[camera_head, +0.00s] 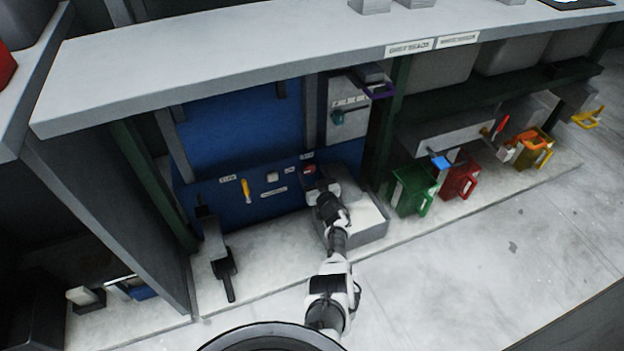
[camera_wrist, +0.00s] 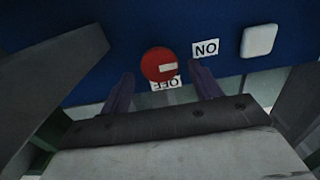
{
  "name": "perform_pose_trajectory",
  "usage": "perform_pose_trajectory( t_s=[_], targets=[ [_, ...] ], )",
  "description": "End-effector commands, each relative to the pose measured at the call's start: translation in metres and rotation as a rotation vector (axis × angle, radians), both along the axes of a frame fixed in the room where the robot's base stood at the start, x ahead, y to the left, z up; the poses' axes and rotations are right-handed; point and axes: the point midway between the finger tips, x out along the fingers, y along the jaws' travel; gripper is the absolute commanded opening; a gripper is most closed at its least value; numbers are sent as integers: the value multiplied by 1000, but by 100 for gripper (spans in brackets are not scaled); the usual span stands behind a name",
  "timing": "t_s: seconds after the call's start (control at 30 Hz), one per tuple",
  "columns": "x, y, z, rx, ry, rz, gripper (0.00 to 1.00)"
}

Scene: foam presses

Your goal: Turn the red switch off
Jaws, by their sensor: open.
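The red switch (camera_wrist: 156,63) is a round red knob on a blue panel. A white mark on it lies near its middle, toward the right. In the wrist view an ON label (camera_wrist: 205,48) is to its upper right and an OFF label (camera_wrist: 165,84) just below it; both read upside down. In the head view the red switch (camera_head: 309,169) shows small, just beyond my gripper. My gripper (camera_wrist: 162,90) is open and empty, with its two dark fingers on either side of the knob's lower area. Whether they touch the knob cannot be told.
A white square button (camera_head: 272,177) and a yellow handle (camera_head: 246,190) are left of the switch on the blue panel (camera_head: 220,205). A grey box (camera_head: 370,222) stands beside my arm. Green (camera_head: 411,190) and red (camera_head: 459,180) jugs stand farther right.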

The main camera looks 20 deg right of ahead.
Motion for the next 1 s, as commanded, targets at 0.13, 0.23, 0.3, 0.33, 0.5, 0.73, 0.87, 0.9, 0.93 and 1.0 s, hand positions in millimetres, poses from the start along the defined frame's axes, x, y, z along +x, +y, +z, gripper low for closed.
perform_pose_trajectory(
  t_s=[0.13, 0.23, 0.3, 0.33, 0.5, 0.73, 0.87, 0.9, 0.93, 1.0],
  targets=[
    [8, 1, -1, 1, -1, 1, 63],
    [9, 1, 0, 1, -1, 1, 63],
    [10, 1, 1, 1, 0, 1, 63],
    [10, 1, 1, 1, 0, 0, 63],
    [9, 1, 1, 1, 0, 0, 56],
    [9, 1, 0, 1, 0, 1, 26],
    [9, 1, 0, 2, 0, 1, 21],
    [9, 1, 0, 4, 0, 1, 21],
    [9, 1, 0, 7, 0, 1, 21],
    [9, 1, 0, 18, 1, 1, 21]
  ],
)
